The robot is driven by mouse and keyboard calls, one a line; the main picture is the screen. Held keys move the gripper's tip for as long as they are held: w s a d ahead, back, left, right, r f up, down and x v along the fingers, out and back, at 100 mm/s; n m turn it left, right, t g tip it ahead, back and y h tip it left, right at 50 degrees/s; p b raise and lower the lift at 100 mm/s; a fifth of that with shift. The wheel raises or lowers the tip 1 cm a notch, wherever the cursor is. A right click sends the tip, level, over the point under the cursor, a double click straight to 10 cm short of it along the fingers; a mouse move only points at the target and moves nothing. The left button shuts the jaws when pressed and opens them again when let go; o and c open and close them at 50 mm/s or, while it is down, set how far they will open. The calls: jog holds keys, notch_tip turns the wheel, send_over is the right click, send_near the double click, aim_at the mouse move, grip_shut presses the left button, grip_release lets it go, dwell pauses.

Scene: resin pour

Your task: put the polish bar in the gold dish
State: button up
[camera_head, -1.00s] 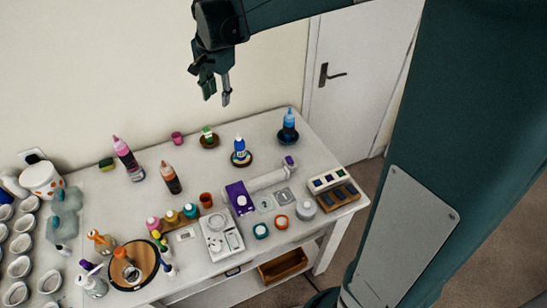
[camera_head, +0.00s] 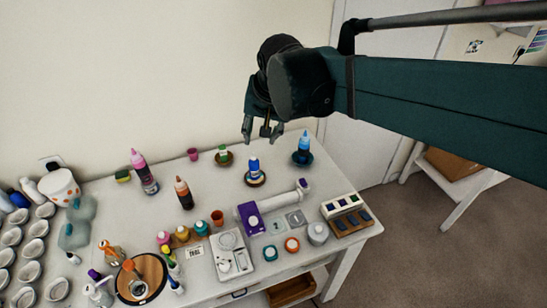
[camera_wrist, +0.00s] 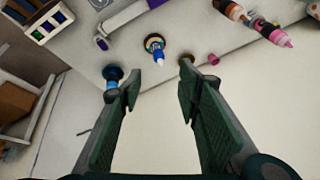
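My gripper (camera_head: 262,133) is open and empty, high above the back of the table. Its two fingers also show wide apart in the wrist view (camera_wrist: 158,90). No thing is clearly recognisable as the polish bar. A small yellow-green block (camera_head: 122,176) lies at the back left of the table in the head view. A brownish dish (camera_head: 229,162) at the back holds a small green and white item; I cannot tell whether it is the gold dish. In the wrist view this dish (camera_wrist: 187,62) is partly hidden by a finger.
A blue-capped bottle (camera_head: 254,166) stands on a brown dish, and a light-blue bottle (camera_head: 304,143) stands in a dark dish. Pink and brown bottles, a pink cup (camera_head: 193,154), a scale (camera_head: 231,252) and slotted trays (camera_head: 345,205) crowd the table. Some bare tabletop shows at the back.

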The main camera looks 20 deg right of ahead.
jog(key=s+d+f+n+t, duration=0.1)
jog(key=s+f+n, duration=0.1)
jog(key=s, duration=0.5)
jog(key=s+f+n+t, duration=0.1)
jog(key=s+f+n, duration=0.1)
jog(key=s, duration=0.6)
jog(key=shift+d+f+n, duration=0.35)
jog(key=shift+d+n, duration=0.05)
jog(key=shift+n, duration=0.4)
notch_tip(320, 180, down, 10)
jog(key=b, duration=0.9)
jog(key=shift+r+b, duration=0.15)
jog(key=shift+b, duration=0.25)
